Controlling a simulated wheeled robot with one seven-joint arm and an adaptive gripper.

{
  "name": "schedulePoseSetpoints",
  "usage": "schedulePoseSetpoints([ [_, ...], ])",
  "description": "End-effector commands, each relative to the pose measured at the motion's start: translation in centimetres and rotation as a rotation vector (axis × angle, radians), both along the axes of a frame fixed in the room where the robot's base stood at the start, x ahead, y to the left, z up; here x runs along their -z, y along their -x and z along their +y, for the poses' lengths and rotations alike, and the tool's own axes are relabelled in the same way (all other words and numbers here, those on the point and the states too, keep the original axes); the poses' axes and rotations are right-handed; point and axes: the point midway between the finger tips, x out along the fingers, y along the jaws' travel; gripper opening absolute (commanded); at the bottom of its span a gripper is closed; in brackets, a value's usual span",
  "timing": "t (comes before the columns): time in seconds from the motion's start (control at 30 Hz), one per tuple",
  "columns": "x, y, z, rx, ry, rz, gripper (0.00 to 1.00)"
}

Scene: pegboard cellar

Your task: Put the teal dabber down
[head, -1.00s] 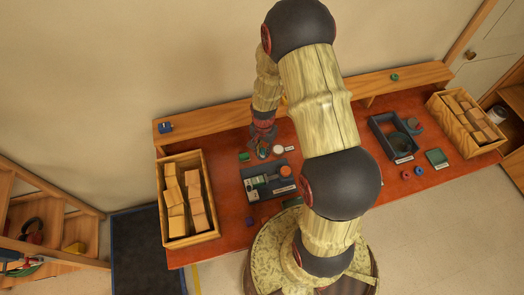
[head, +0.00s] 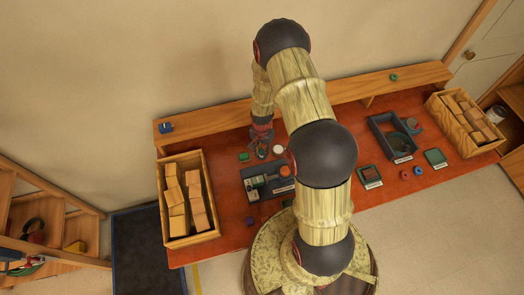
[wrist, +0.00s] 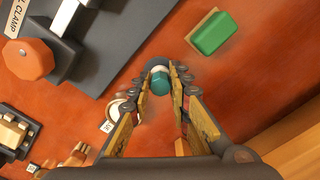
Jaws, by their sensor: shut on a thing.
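The teal dabber (wrist: 161,82), with a pale band and a dark end, is between the fingertips of my gripper (wrist: 166,84) in the wrist view. The fingers are shut on it. In the head view my gripper (head: 262,140) is over the back left of the red bench top, and the dabber shows only as a small patch. I cannot tell whether the dabber touches the bench.
A green block (wrist: 212,33) lies beside the gripper. A white round item (head: 278,150) is close on its other side. A grey clamp tray (head: 252,196) is in front. A wooden crate of blocks (head: 164,215) stands left. A back ledge (head: 215,121) runs behind.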

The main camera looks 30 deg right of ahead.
Motion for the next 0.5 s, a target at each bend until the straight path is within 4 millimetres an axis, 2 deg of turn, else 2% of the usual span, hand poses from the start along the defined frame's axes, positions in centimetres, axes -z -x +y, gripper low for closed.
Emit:
schedulePoseSetpoints([
  [0.27,0.39,0.03,0.01,0.000,0.000,0.000,0.00],
  [0.3,0.32,0.03,0.01,0.000,0.000,0.000,0.21],
  [0.5,0.26,0.04,0.01,0.000,0.000,0.000,0.32],
])
